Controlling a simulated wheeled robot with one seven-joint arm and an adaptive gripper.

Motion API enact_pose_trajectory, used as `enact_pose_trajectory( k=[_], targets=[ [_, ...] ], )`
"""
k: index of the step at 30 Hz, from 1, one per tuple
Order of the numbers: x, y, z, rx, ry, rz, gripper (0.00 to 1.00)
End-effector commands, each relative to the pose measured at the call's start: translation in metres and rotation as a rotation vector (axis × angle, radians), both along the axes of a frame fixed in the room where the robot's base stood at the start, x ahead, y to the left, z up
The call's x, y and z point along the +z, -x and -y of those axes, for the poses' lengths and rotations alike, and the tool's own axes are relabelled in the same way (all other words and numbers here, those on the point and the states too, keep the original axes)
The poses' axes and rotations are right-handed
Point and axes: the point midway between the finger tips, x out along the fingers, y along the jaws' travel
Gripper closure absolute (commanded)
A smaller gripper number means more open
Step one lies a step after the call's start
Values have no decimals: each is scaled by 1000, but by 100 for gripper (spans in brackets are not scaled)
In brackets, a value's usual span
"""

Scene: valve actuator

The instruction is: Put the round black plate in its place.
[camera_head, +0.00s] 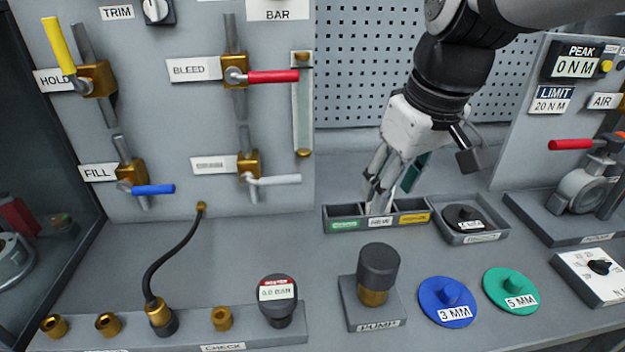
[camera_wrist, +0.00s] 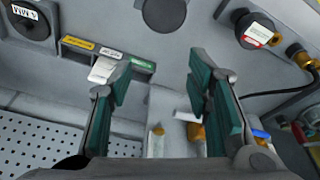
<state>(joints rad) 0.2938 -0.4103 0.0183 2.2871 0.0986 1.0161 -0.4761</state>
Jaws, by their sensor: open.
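The round black plate (camera_head: 463,217), with a raised knob and a white label, lies in a small grey tray (camera_head: 488,236) at the right of the three-part bin. In the wrist view the black plate (camera_wrist: 31,22) is at the top left corner, and its label reads 4 MM. My gripper (camera_head: 378,203) is open, pointing down over the three-part bin (camera_head: 346,225), left of the plate. In the wrist view my gripper (camera_wrist: 160,85) shows its two green-padded fingers apart with nothing between them.
A blue 3 MM plate (camera_head: 447,301) and a green 5 MM plate (camera_head: 510,290) lie on the bench front. The pump (camera_head: 376,275) stands left of them. A gauge (camera_head: 278,300) and black hose (camera_head: 160,250) are further left. Valves line the back panel (camera_head: 200,130).

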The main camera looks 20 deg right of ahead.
Motion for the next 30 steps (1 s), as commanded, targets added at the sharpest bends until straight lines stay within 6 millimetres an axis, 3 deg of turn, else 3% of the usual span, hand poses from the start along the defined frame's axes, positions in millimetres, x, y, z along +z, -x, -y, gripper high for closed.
enact_pose_trajectory(
  k=[3,10,23,30],
  targets=[
    [-6,38,-30,-50,-3,38,55],
    [-23,79,-51,-134,-29,84,55],
    [-27,86,-54,-154,-37,91,55],
    [-19,86,-54,-153,-36,104,55]
  ],
)
